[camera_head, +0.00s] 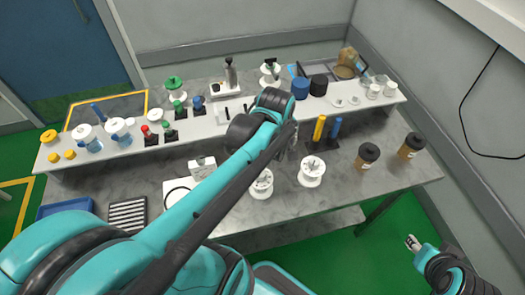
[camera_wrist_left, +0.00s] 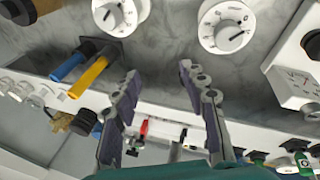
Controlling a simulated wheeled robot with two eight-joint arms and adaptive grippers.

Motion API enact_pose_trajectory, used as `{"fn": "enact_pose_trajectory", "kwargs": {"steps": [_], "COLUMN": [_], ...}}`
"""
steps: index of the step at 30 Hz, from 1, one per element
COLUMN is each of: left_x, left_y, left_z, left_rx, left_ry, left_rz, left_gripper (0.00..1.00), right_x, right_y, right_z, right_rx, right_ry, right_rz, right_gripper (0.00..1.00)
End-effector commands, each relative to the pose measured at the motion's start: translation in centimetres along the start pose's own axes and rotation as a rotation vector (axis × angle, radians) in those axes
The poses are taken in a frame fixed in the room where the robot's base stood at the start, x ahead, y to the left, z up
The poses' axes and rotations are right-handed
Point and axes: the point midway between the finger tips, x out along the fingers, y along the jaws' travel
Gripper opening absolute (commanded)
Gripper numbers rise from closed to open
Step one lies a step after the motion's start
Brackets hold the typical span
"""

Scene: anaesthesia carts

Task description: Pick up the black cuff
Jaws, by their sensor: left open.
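The black cuff (camera_head: 319,84) looks like a short dark cylinder. It stands on the raised white shelf in the head view, right beside a similar blue cylinder (camera_head: 300,88). My left gripper (camera_wrist_left: 157,75) is open and empty in the left wrist view, its fingers apart over the bench and shelf edge. In the head view my left arm hides most of that gripper, which is nearer than the cuff and apart from it. In the wrist view a dark roll (camera_wrist_left: 83,122) shows left of the fingers; I cannot tell which cylinder it is. My right gripper (camera_head: 412,243) is off the bench at lower right, too small to read.
Blue and yellow upright cylinders (camera_head: 319,129) and white dial units (camera_head: 312,171) stand on the lower grey bench. Two brown cups (camera_head: 411,146) are at the right. Small white cups (camera_head: 374,91) and a brown bag (camera_head: 347,58) are near the cuff.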

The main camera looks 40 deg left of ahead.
Motion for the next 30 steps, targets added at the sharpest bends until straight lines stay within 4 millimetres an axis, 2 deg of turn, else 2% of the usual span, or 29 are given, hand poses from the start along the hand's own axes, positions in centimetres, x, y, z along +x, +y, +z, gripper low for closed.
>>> {"fn": "enact_pose_trajectory", "kwargs": {"steps": [4,9,15,21,30], "left_x": [1.4,3.9,6.3,7.6,10.5], "left_y": [0.2,-0.5,-1.8,-2.5,-3.4], "left_z": [-3.5,-7.1,-9.8,-10.5,-10.0], "left_rx": [-0.357,-0.789,-1.149,-1.275,-1.278], "left_ry": [-0.021,-0.019,0.008,0.024,0.024], "left_rz": [-0.09,-0.204,-0.306,-0.342,-0.342], "left_gripper": [0.43,0.43,0.43,0.43,0.43], "right_x": [-0.8,-1.5,-2.0,-2.0,-1.1], "right_y": [0.0,0.0,0.0,0.0,0.0], "right_z": [-0.6,-1.1,-1.4,-1.4,-0.8], "right_rx": [0.0,0.0,0.0,0.0,0.0], "right_ry": [0.0,0.0,0.0,0.0,0.0], "right_rz": [0.0,0.0,0.0,0.0,0.0], "right_gripper": [0.4,0.4,0.4,0.4,0.4]}}
